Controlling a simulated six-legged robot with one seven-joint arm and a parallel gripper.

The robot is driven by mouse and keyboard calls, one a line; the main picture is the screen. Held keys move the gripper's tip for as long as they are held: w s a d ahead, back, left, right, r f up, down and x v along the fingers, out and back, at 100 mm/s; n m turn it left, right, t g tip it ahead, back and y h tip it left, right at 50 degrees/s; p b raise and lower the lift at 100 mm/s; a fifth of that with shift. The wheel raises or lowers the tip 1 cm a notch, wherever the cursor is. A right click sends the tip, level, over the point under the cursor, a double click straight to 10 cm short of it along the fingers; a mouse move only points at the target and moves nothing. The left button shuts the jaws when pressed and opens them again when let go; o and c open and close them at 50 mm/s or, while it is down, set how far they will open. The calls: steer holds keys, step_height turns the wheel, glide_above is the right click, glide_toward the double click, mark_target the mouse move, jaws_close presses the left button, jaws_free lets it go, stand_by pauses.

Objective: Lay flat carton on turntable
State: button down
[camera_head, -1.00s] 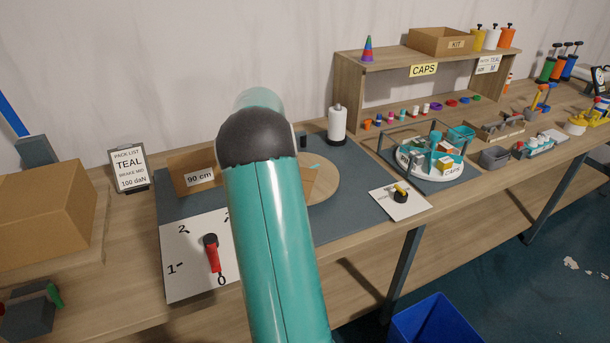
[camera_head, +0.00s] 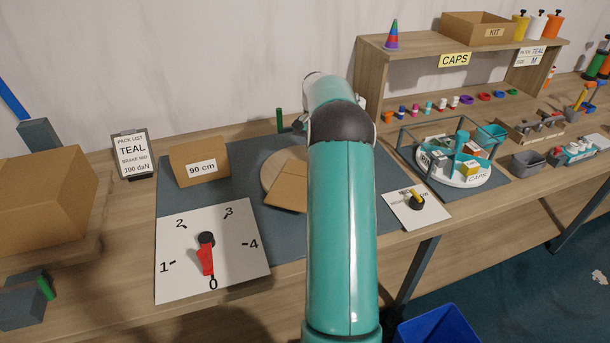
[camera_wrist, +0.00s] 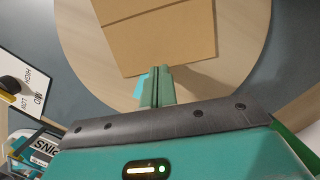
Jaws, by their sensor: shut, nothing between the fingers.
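The flat carton (camera_head: 289,185) is a brown cardboard sheet with a crease. It lies partly over the round wooden turntable (camera_head: 270,172), and its near corner reaches past the disc's edge in the head view. In the wrist view the carton (camera_wrist: 160,35) lies on the pale turntable (camera_wrist: 235,75), with its near edge just beyond my fingertips. My gripper (camera_wrist: 156,75) is shut and empty beside that edge; I cannot tell if it touches. A small teal piece shows beside the fingers. My arm hides the turntable's right side in the head view.
A dial board (camera_head: 213,250) with a red lever stands in front. A 90 cm cardboard piece (camera_head: 199,163) stands behind left. A carousel of caps (camera_head: 455,165) and a small knob card (camera_head: 416,205) are at right. A large box (camera_head: 40,205) fills the left.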

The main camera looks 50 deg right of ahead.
mark_target(295, 189)
steer(key=shift+a+r, duration=0.25)
steer(key=shift+a, duration=0.15)
steer(key=shift+s+a+f, duration=0.1)
steer(key=shift+a+f, duration=0.05)
steer(key=shift+a, duration=0.35)
steer(key=s+a, duration=0.1)
steer(key=a, duration=0.2)
steer(key=s+a, duration=0.2)
steer(key=a, duration=0.1)
steer(key=s+a, duration=0.1)
steer(key=a, duration=0.3)
steer(key=shift+s+f, duration=0.15)
steer(key=shift+f, duration=0.7)
steer(key=shift+f, duration=0.1)
